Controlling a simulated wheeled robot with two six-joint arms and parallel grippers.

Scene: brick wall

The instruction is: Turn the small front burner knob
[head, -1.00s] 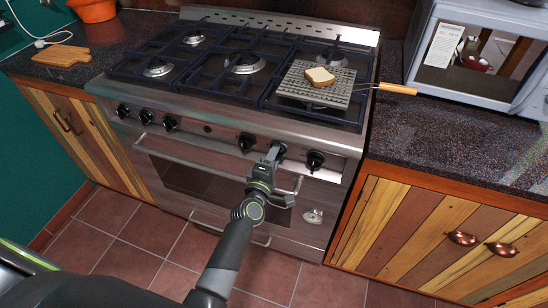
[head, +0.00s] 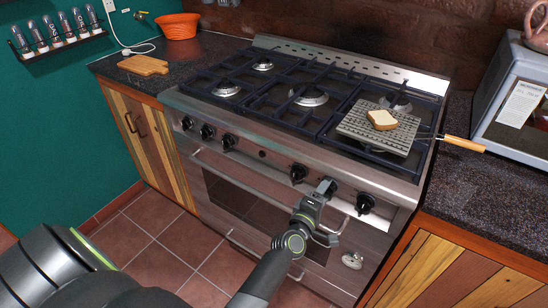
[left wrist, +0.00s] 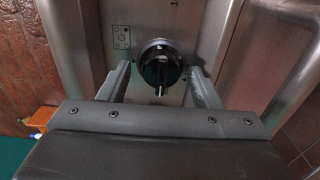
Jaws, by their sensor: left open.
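The stove's front panel carries a row of black knobs. One knob (left wrist: 160,62) shows in the left wrist view, dark and round with a pale bar pointing down the picture. My left gripper (left wrist: 160,88) is open, with one finger on each side of this knob and gaps visible between. In the head view my left gripper (head: 325,189) reaches the panel and largely hides that knob. It is between a knob to its left (head: 298,172) and the rightmost knob (head: 365,204). A burner marking (left wrist: 121,37) is beside the knob. My right gripper is not in view.
A grill rack (head: 350,130) with bread (head: 382,120) lies on the right burners, its wooden handle (head: 463,145) sticking out rightward. The oven handle (head: 215,162) runs below the knobs. A microwave (head: 515,105) stands right; a cutting board (head: 143,65) lies left.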

